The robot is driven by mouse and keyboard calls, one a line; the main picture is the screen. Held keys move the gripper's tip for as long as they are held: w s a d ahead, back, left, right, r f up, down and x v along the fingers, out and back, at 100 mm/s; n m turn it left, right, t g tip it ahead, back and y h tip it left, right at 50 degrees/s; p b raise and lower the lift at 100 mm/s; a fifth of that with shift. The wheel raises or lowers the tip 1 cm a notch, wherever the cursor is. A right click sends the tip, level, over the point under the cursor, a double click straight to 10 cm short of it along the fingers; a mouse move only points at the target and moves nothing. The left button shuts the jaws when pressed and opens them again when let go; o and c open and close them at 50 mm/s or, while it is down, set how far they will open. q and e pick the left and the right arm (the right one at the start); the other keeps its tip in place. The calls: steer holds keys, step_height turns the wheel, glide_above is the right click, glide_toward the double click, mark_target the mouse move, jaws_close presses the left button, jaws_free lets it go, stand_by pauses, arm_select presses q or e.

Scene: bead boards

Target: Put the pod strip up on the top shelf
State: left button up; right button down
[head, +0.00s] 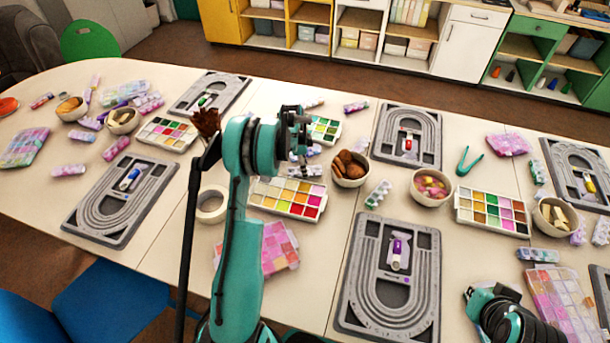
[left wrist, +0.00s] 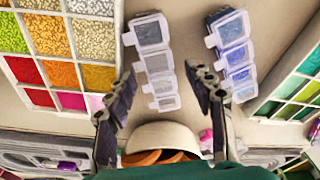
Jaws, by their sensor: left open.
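In the left wrist view two pod strips with clear lids lie on the table: a grey one (left wrist: 155,62) and a blue one (left wrist: 234,52). In the head view the grey strip (head: 308,171) lies nearer me, the blue one (head: 312,151) just behind it. My left gripper (left wrist: 165,85) is open, its fingers spread either side of the grey strip's lower end; the right finger comes close to the blue strip. It holds nothing. In the head view it (head: 299,132) hangs over this spot and partly hides both strips.
A bowl of brown pieces (head: 350,179) stands close to the strips' right. Bead trays (head: 320,210) flank them. More pod strips (head: 379,194), bead boards (head: 350,310) and bowls crowd the table. Shelf cabinets (head: 410,60) stand along the far wall, across open floor.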

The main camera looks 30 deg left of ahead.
arm_select(q)
steer(key=shift+w+f, duration=0.1)
steer(key=shift+f, duration=0.35)
steer(key=shift+r, duration=0.1)
steer(key=c, duration=1.2)
steer(key=shift+r, duration=0.15)
